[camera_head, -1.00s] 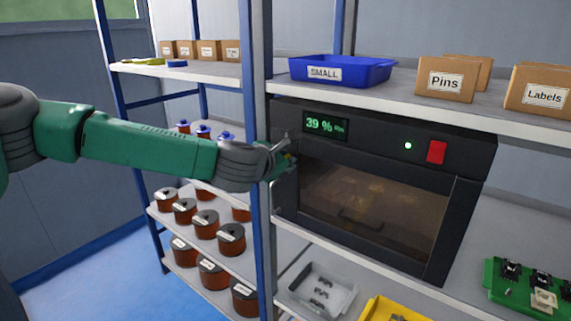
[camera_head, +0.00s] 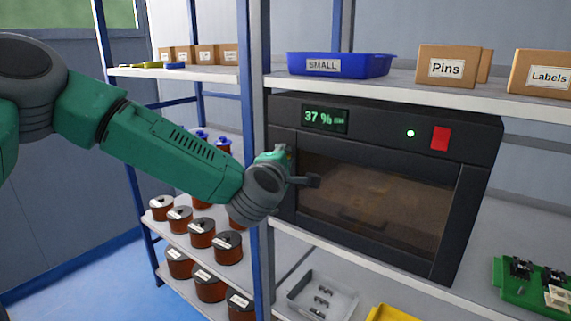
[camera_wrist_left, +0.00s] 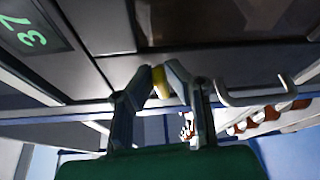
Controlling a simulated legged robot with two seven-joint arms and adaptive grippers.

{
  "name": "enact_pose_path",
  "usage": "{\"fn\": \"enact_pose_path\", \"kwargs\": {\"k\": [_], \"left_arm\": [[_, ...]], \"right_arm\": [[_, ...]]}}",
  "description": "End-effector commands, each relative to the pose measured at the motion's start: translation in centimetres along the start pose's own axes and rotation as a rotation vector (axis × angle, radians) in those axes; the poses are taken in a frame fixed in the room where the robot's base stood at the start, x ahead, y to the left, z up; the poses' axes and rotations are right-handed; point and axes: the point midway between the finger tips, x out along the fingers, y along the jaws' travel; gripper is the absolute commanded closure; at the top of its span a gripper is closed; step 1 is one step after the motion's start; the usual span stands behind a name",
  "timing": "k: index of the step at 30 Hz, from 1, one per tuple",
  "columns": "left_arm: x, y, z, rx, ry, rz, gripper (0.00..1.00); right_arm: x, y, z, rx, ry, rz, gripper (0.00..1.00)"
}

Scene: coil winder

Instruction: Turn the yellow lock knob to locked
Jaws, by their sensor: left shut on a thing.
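The yellow lock knob (camera_wrist_left: 160,84) shows in the left wrist view, between the fingertips of my left gripper (camera_wrist_left: 162,80), at the front of the dark oven-like cabinet. The gripper is shut on the knob. In the head view my left gripper (camera_head: 281,160) is at the cabinet's left front edge, just right of the blue shelf post; the knob is hidden there. The knob's locked or unlocked position cannot be read. The cabinet (camera_head: 375,121) has a closed glass door and a green display (camera_head: 325,119) reading 37 %. My right gripper is not in view.
The blue post (camera_head: 255,120) stands close beside my left wrist. Shelves with copper coils (camera_head: 203,233) are behind and below it. A blue SMALL bin (camera_head: 338,65) and cardboard boxes (camera_head: 447,67) are above the cabinet; a grey tray (camera_head: 321,297) is below.

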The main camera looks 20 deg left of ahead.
Motion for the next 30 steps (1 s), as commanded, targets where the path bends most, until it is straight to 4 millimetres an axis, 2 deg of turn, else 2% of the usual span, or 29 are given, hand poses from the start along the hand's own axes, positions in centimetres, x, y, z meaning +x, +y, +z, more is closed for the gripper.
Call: {"fn": "enact_pose_path", "kwargs": {"k": [1,9,27,28,29,30], "left_arm": [[-0.05,-0.6,-0.01,0.03,-0.002,0.005,1.0],[-0.05,-0.69,0.0,0.136,-0.003,0.046,1.0],[-0.05,-0.83,0.01,0.172,-0.004,0.057,1.0],[-0.05,-0.84,0.01,0.172,-0.004,0.057,0.82],[-0.05,-0.83,0.01,0.172,-0.004,0.057,0.71],[-0.05,-0.8,0.02,0.172,-0.004,0.058,0.69]], "right_arm": [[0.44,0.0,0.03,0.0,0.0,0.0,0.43],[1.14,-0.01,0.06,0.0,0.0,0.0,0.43],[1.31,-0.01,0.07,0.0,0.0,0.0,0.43],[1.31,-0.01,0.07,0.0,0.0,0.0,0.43],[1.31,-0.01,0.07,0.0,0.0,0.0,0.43],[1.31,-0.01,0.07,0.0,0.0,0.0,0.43]]}}
